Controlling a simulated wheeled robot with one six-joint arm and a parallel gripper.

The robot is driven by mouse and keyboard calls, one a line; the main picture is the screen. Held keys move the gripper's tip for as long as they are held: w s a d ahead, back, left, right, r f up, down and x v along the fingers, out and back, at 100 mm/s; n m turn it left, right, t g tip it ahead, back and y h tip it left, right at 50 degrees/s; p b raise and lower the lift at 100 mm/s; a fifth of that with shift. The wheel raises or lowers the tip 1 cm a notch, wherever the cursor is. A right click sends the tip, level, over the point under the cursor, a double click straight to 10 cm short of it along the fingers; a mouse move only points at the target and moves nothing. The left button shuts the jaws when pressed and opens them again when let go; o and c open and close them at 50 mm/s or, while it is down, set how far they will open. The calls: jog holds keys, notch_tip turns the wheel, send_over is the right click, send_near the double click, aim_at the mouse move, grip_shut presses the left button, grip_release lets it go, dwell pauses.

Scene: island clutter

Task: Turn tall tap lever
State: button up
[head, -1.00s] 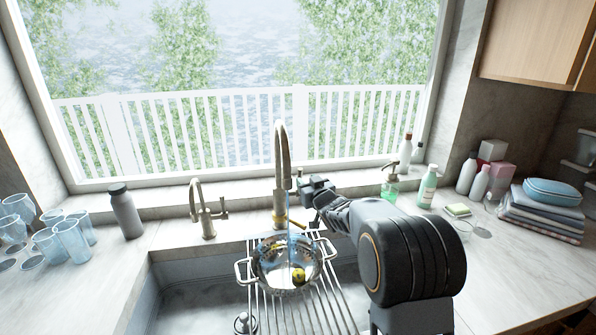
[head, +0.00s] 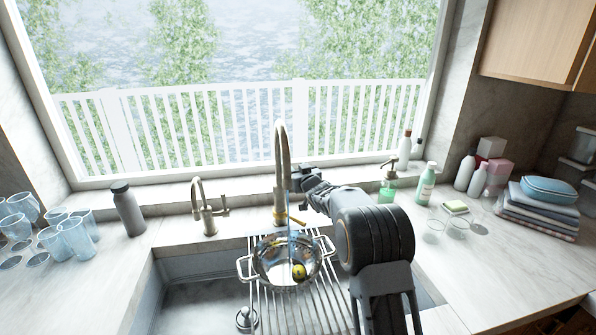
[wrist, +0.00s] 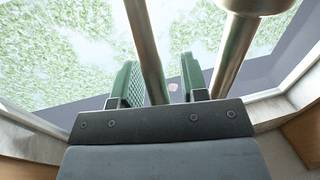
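The tall tap (head: 282,160) is a brushed-metal gooseneck with a gold-coloured collar at its base, behind the sink. A short gold bar (head: 297,220) shows low beside its base; I cannot tell if it is the lever. My gripper (head: 299,174) is close against the right side of the tap's upright, partly hidden by my wrist. In the wrist view its green-padded fingers (wrist: 160,84) are apart. A thin metal rod (wrist: 146,45) passes between them, nearer the left finger. A thicker metal pipe (wrist: 236,45) runs by the right finger. Contact is unclear.
A shorter tap (head: 206,208) stands left. A steel colander (head: 268,265) with a yellow item sits on the rack (head: 315,300) under the tap, with a bluish streak above it. A grey bottle (head: 127,209) and glasses (head: 76,237) are left; a soap dispenser (head: 388,185) is right.

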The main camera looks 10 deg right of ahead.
grip_shut()
dwell(0.3)
jog(key=shift+w+r+g+p, duration=0.3)
jog(key=shift+r+p, duration=0.15)
jog(key=shift+p, duration=0.8)
jog(key=shift+w+g+p, duration=0.15)
jog(key=shift+g+p, duration=0.15)
jog(key=shift+p, duration=0.75)
jog(key=w+f+g+p, duration=0.1)
jog(key=p, duration=0.3)
jog(key=shift+m, duration=0.3)
